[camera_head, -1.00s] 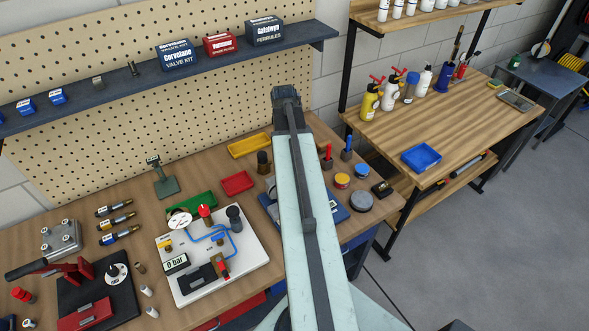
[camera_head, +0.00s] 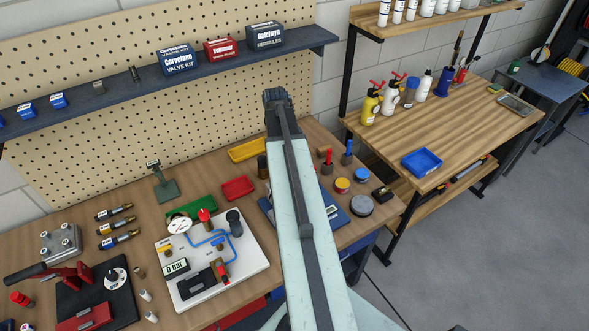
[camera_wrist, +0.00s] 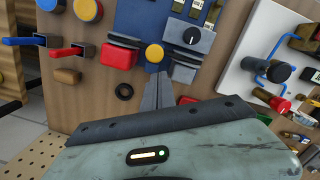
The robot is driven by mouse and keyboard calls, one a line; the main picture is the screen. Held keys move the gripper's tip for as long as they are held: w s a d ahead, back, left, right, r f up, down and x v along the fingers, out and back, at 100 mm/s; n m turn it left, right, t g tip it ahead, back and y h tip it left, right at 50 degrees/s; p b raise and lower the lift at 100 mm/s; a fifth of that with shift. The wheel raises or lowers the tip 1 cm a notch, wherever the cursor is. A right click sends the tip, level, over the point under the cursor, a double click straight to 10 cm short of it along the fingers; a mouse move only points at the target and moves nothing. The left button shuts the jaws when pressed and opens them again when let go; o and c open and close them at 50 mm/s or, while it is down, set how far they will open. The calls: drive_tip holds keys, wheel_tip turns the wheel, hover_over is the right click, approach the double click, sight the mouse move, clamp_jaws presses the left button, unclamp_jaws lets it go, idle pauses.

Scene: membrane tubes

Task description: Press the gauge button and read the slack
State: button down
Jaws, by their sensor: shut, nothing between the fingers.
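My gripper (camera_wrist: 160,78) is shut with nothing between its fingers. In the wrist view its tips point at a round yellow button (camera_wrist: 154,53) and lie just below it in the picture; whether they touch it I cannot tell. Beside the button is a blue unit (camera_wrist: 165,18) with a black dial (camera_wrist: 192,36). In the head view the blue unit (camera_head: 338,216) lies mostly behind my arm, with part of a small pale display (camera_head: 333,211) showing. No slack reading is legible. The button and fingertips are hidden in the head view.
A white board (camera_head: 258,262) with blue tubing, a dial gauge and a "0 bar" display lies left of my arm. Red (camera_head: 238,188) and yellow (camera_head: 248,149) trays lie behind. A pegboard and shelf rise behind.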

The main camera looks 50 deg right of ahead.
drive_tip(key=shift+r, duration=0.1)
wheel_tip(320, 180, up, 8)
drive_tip(key=p, duration=0.7)
drive_tip(key=shift+w+f+p, duration=0.25)
drive_tip(key=shift+w+p, duration=0.05)
drive_tip(key=shift+p, duration=0.05)
drive_tip(key=shift+a, duration=0.1)
